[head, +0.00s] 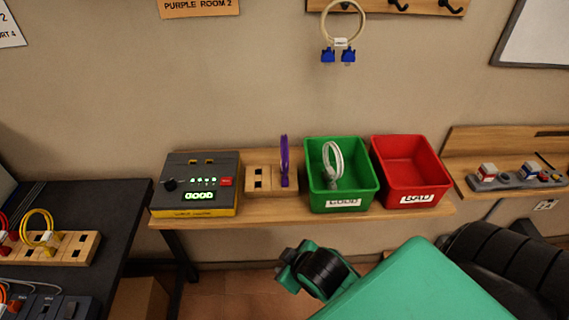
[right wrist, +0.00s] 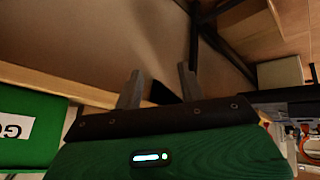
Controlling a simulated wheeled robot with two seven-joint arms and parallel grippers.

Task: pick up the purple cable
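The purple cable (head: 285,160) stands upright as a narrow loop in a wooden block (head: 262,182) on the wall shelf, between the tester box and the green bin. My right arm reaches in from the lower right of the head view, in front of and below the shelf; its fingertips cannot be made out there. In the right wrist view, my right gripper (right wrist: 158,84) has its two grey fingers apart with nothing between them. The purple cable is not seen in that view. My left gripper is not in view.
A tester (head: 195,185) showing GOOD stands left of the block. A green bin (head: 318,190) holding a white cable (head: 333,164) and a red bin (head: 432,190) stand right. Another cable (head: 342,22) hangs above. A dark table (head: 120,208) is at left.

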